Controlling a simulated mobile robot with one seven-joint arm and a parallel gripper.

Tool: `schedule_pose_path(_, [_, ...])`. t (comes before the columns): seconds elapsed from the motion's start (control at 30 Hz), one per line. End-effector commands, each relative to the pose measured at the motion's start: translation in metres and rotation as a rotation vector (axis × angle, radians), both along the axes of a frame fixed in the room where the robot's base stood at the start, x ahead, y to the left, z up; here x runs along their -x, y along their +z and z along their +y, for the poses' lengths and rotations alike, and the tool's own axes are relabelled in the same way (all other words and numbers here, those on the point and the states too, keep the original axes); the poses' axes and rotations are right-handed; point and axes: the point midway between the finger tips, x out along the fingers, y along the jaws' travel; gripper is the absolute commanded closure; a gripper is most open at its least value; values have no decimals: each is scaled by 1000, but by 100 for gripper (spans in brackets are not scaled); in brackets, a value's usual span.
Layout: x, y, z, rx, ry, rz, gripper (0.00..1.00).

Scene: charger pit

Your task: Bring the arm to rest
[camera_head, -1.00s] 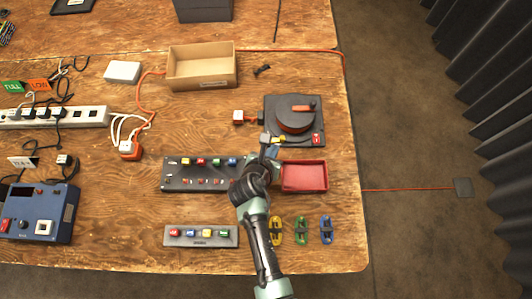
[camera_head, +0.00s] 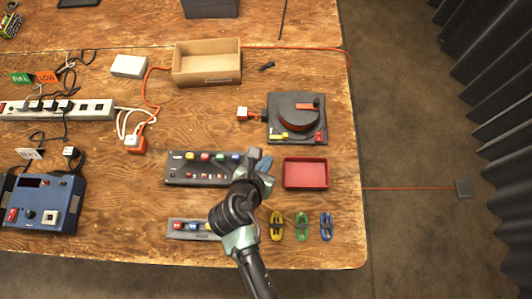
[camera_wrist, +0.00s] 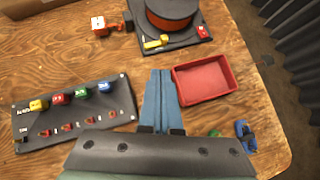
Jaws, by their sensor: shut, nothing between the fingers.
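My arm reaches in from the bottom of the head view over the front part of the wooden table (camera_head: 330,225). My gripper (camera_head: 265,163) is above the table, between the dark button panel (camera_head: 200,181) and the red tray (camera_head: 306,173). In the wrist view its two blue-grey fingers (camera_wrist: 160,75) lie side by side, shut, with nothing between them. The tray (camera_wrist: 205,80) is just right of the fingertips and the panel (camera_wrist: 75,112) is to the left. My arm hides part of the smaller front panel (camera_head: 185,228).
A dark plate with a round orange-rimmed reel (camera_head: 297,118) lies behind the tray. A cardboard box (camera_head: 207,64), power strip (camera_head: 60,110) and blue device (camera_head: 45,203) stand farther back and left.

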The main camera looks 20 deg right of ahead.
Motion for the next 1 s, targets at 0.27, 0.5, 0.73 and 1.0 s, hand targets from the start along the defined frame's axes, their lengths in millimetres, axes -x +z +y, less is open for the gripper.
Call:
schedule_pose_path(0.27, [0,0,0,0,0,0,100])
schedule_pose_path(0.5, [-40,41,10,-134,-86,-187,100])
schedule_pose_path(0.73, [-128,183,36,-624,-298,-706,100])
schedule_pose_path(1.0, [-164,386,58,-1378,-397,-1196,100])
